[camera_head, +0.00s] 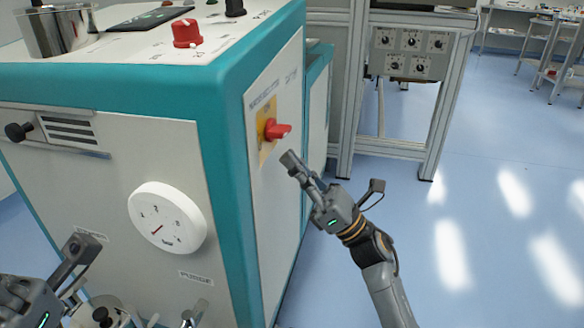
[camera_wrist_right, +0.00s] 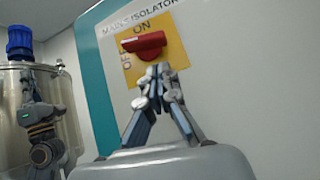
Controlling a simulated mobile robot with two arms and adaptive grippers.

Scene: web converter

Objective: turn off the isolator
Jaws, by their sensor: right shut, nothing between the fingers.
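The isolator is a red rotary handle (camera_head: 278,130) on a yellow plate (camera_head: 265,143) on the machine's side panel. In the right wrist view the handle (camera_wrist_right: 145,44) lies roughly horizontal, its white-marked end to the left. "ON" is printed above it and "OFF" at its left, partly hidden. My right gripper (camera_head: 291,160) is shut and empty, its tips just below and in front of the handle; contact cannot be told. In the wrist view its fingertips (camera_wrist_right: 161,72) overlap the plate's lower edge. My left gripper (camera_head: 68,290) is at the lower left; its fingers are unclear.
The teal and white machine (camera_head: 220,110) fills the left, with a white gauge (camera_head: 168,218) on its front and a red knob (camera_head: 187,33) on top. A metal frame with a knob panel (camera_head: 411,53) stands behind. Blue floor (camera_head: 480,230) is clear at right.

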